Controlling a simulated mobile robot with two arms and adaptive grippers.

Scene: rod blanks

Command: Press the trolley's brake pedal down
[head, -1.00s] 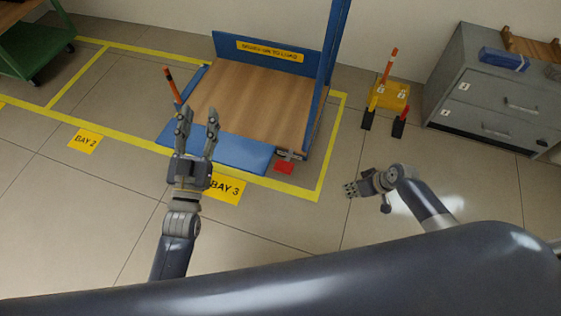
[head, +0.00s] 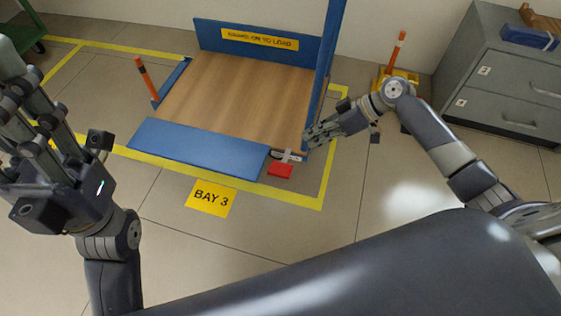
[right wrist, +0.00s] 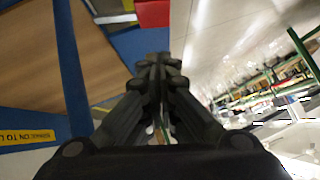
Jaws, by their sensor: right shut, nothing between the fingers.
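The trolley has a wooden deck (head: 245,95), a blue front flap and blue rails, and stands inside the yellow floor lines. Its red brake pedal (head: 280,170) sticks out near the front right corner on a grey bracket. I cannot tell its exact height. My right gripper (head: 308,143) is shut and empty, a little above and right of the pedal, apart from it in the picture. In the right wrist view the red pedal (right wrist: 153,13) shows at the top, just beyond the closed fingertips (right wrist: 158,62). My left gripper (head: 15,100) is open and empty at the far left.
A blue upright (head: 327,70) rises at the deck's right side, close to my right gripper. An orange-handled post (head: 146,78) stands left of the deck. A grey drawer cabinet (head: 505,85) is at right. The floor before the BAY 3 sign (head: 211,198) is clear.

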